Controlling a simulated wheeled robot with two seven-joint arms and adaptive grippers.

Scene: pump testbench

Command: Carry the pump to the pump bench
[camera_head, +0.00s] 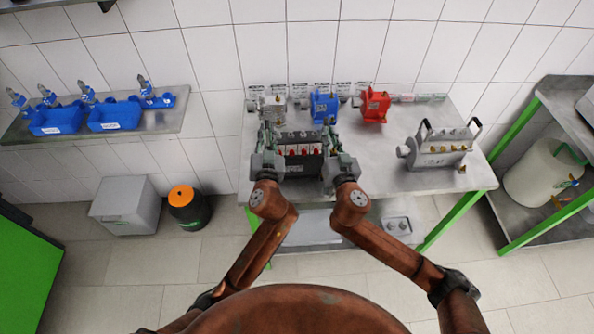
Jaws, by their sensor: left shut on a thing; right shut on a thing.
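A dark grey, box-shaped pump (301,163) with red parts on its front is between my two grippers, over the front left of the metal table. My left gripper (268,145) is shut on its left side, and my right gripper (336,145) is shut on its right side. It looks level. I cannot tell whether its underside touches the table. A grey bench unit (440,152) with two upright handles and brass fittings stands on the right part of the same table (385,165).
Grey (273,108), blue (324,107) and red (375,106) units stand along the table's back. Table space is free between the held pump and the bench unit. A green-framed shelf (515,130) stands right. A grey bin (123,205) and a dark orange-topped container (187,207) stand on the floor left.

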